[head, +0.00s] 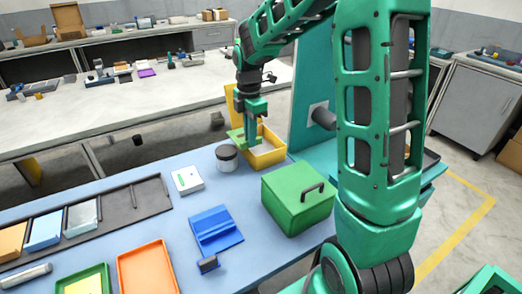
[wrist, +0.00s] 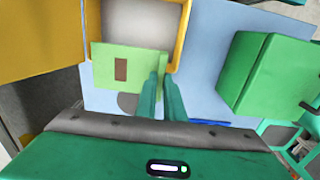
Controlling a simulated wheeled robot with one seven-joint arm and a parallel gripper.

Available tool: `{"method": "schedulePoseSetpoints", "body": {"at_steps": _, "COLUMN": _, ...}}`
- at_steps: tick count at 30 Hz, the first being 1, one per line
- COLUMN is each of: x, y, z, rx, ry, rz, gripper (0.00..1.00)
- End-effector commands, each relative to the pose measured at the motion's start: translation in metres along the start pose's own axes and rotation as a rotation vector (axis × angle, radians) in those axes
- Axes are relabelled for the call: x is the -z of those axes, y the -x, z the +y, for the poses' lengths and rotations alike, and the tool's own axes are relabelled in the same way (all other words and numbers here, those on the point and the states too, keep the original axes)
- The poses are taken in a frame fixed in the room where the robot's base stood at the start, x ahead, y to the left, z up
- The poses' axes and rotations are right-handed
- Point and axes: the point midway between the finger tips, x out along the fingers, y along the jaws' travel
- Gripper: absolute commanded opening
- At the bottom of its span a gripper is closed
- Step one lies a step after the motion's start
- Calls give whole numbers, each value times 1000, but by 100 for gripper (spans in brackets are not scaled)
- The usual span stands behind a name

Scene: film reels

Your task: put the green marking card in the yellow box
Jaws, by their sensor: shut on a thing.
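My gripper (head: 250,143) is shut on the green marking card (head: 235,134), near the back edge of the blue table. In the wrist view, the fingertips (wrist: 160,80) hold the card's right end. The light green card (wrist: 140,66) has a brown rectangle on it and extends left from the fingers. The yellow box (head: 269,158) is open, with its lid (wrist: 35,40) swung to the left in the wrist view. The card overlaps the box's near rim there and hides part of it. The visible inside of the box looks pale and empty. The card's height above the rim is unclear.
A dark-lidded round jar (head: 227,157) stands close to the yellow box. A green box with a handle (head: 298,198) stands in front of it. A white card box (head: 187,180), a blue holder (head: 215,230) and an orange tray (head: 147,268) lie farther left and nearer.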

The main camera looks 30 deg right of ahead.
Motion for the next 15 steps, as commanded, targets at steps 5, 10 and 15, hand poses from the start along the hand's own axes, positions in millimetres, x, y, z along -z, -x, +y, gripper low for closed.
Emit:
{"method": "schedulePoseSetpoints", "body": {"at_steps": 5, "x": -40, "y": -21, "z": 0, "rx": 2, "ry": -10, "rz": 0, "gripper": 0}}
{"method": "schedulePoseSetpoints", "body": {"at_steps": 10, "x": -60, "y": -32, "z": 0, "rx": 0, "ry": -10, "rz": 0, "gripper": 0}}
{"method": "schedulePoseSetpoints", "body": {"at_steps": 15, "x": -64, "y": -38, "z": 0, "rx": 1, "ry": -9, "rz": 0, "gripper": 0}}
